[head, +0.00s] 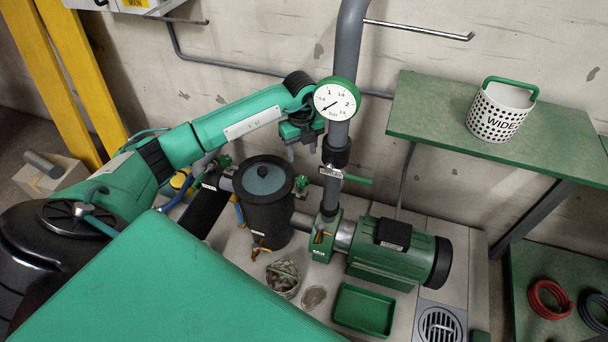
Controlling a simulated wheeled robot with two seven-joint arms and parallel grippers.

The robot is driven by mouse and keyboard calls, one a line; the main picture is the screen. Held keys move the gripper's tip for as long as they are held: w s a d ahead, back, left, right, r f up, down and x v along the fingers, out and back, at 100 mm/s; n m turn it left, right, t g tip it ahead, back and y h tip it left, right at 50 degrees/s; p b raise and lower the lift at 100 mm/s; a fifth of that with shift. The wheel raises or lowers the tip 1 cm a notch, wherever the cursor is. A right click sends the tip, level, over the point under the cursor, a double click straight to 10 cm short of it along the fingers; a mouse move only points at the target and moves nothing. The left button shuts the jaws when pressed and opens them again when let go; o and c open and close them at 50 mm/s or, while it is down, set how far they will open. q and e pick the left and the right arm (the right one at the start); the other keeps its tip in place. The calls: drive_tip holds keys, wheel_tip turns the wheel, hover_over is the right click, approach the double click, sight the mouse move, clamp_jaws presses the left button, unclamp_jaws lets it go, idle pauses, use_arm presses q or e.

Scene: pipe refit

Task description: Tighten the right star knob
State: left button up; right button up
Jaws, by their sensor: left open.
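A dark filter housing (265,215) with a round lid stands left of the grey vertical pipe. My left gripper (302,152) is open and empty, fingers pointing down, above and slightly behind that knob in the picture. It appears apart from the knob. My left arm reaches in from the left, above the housing. My right gripper is not in view.
The vertical pipe with a white gauge (338,99) stands close right of my left gripper. A white basket (501,112) stands on a green shelf (430,110) at right.

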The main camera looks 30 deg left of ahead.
sight(302, 180)
use_arm(q)
wheel_tip(302, 180, down, 12)
drive_tip(key=shift+r+b, duration=0.1)
drive_tip(key=shift+b, duration=0.55)
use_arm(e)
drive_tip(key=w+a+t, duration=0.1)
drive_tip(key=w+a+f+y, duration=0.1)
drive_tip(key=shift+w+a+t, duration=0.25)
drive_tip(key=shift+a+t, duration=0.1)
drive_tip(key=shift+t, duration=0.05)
use_arm(q)
drive_tip(key=c, duration=0.8)
drive_tip(key=shift+o, duration=0.2)
